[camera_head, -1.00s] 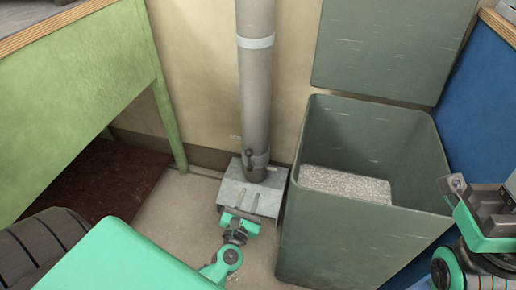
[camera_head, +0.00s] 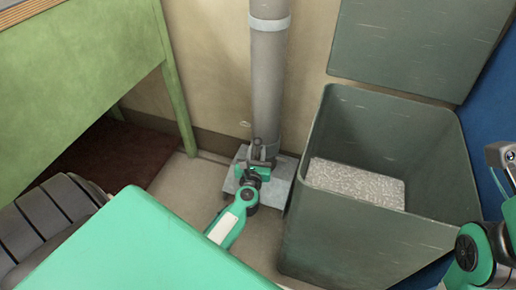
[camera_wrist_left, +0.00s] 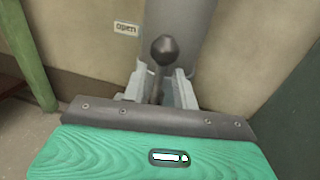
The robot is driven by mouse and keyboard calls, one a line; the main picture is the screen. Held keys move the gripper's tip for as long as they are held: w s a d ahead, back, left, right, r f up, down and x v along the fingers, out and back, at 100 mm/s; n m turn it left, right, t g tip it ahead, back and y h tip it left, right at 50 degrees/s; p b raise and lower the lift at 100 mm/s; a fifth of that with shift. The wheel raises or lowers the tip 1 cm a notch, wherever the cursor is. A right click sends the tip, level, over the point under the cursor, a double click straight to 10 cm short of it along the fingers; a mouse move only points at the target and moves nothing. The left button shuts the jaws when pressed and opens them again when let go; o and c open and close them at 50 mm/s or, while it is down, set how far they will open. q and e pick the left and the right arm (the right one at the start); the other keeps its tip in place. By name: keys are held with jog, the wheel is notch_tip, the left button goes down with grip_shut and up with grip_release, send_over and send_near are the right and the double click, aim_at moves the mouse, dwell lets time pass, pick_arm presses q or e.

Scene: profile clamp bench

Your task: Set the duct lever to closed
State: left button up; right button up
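The grey duct pipe (camera_head: 267,85) stands upright against the wall. Its lever shows in the left wrist view as a dark ball knob (camera_wrist_left: 163,50) on a thin shaft, in front of the pipe (camera_wrist_left: 190,25). My left gripper (camera_head: 255,168) is low at the foot of the pipe. In the left wrist view its two pale fingers (camera_wrist_left: 160,88) stand apart on either side of the lever shaft, with a gap visible on the right. An "open" label (camera_wrist_left: 127,28) is on the wall left of the knob. My right gripper (camera_head: 501,156) is partly cut off at the right edge.
A large grey-green bin (camera_head: 345,235) with a speckled block (camera_head: 355,186) inside stands right of the pipe. A green bench (camera_head: 85,75) is at the left. A grey metal base (camera_head: 279,188) lies under the pipe. Some bare floor shows between bench and pipe.

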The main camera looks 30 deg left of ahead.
pick_arm(q)
jog(key=shift+x, duration=1.1)
grip_shut()
